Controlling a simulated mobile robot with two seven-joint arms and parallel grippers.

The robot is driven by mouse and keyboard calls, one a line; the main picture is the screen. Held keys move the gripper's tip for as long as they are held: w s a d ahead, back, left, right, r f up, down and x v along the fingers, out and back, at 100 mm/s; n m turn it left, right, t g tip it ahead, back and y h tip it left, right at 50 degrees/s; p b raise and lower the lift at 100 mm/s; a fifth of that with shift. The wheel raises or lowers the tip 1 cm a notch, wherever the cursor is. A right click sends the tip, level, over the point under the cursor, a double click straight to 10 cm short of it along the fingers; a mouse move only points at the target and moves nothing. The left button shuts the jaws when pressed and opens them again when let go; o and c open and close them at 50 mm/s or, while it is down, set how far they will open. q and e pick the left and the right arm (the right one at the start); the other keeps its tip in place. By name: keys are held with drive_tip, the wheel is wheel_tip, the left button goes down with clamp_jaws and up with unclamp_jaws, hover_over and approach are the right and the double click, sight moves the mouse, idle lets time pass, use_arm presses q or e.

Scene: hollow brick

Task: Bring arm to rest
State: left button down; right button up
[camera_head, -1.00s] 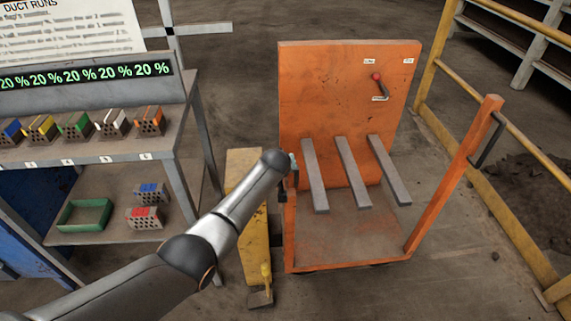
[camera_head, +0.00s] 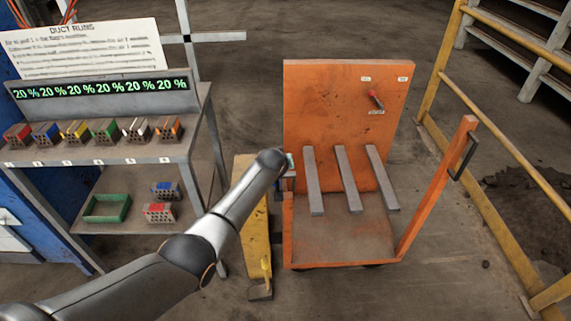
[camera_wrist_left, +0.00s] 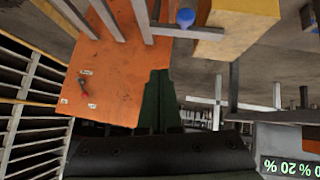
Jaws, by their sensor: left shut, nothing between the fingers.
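My left arm (camera_head: 215,226) reaches in from the lower left of the head view. Its end is beside the left edge of the orange cart (camera_head: 330,110), and the gripper there is mostly hidden behind the wrist. In the left wrist view, the dark fingers of my left gripper (camera_wrist_left: 160,80) lie together, shut and empty. The orange panel (camera_wrist_left: 115,75) shows just left of them; I cannot tell if they touch it. My right gripper is in neither view.
A yellow block-like stand (camera_head: 250,240) is under the forearm. A shelf (camera_head: 120,150) with several coloured bricks, a green tray (camera_head: 107,208) and a display stands left. A yellow railing (camera_head: 470,180) runs along the right. Floor behind the cart is clear.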

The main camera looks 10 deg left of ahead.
use_arm(q)
drive_tip(key=shift+s+r, duration=0.25)
idle(0.4)
drive_tip(key=s+f+m+h, duration=0.1)
drive_tip(key=s+f+m, duration=0.1)
drive_tip(key=s+f, duration=0.65)
drive_tip(key=s+f+m, duration=0.1)
drive_tip(key=s+f, duration=0.5)
drive_tip(key=s, duration=0.6)
drive_tip(key=s+r+m+h, duration=0.1)
drive_tip(key=s+r+m, duration=0.1)
drive_tip(key=s, duration=1.9)
drive_tip(key=shift+s+r+m+h, duration=0.2)
drive_tip(key=shift+m+h, duration=0.2)
drive_tip(key=shift+m, duration=0.2)
